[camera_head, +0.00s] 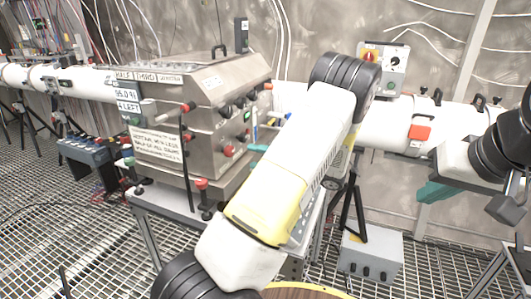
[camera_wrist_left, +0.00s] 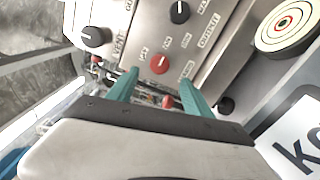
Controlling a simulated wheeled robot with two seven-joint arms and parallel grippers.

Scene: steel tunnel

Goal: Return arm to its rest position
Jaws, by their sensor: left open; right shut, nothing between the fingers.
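My left arm crosses the middle of the head view, white and yellow with black ribbed joints. My left gripper (camera_head: 258,148) is mostly hidden behind this arm; a bit of teal finger shows beside the steel box (camera_head: 225,95). In the left wrist view my left gripper (camera_wrist_left: 160,88) has its two teal fingers apart with nothing held, in front of a panel (camera_wrist_left: 150,35) with a red knob (camera_wrist_left: 160,64) and black knobs.
The steel box with knobs and handwritten labels stands on a metal table (camera_head: 160,205). A white beam pipe (camera_head: 385,130) runs behind, carrying a red block (camera_head: 419,132). A control box (camera_head: 384,68) is above it. A grey case (camera_head: 370,256) stands on the grated floor.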

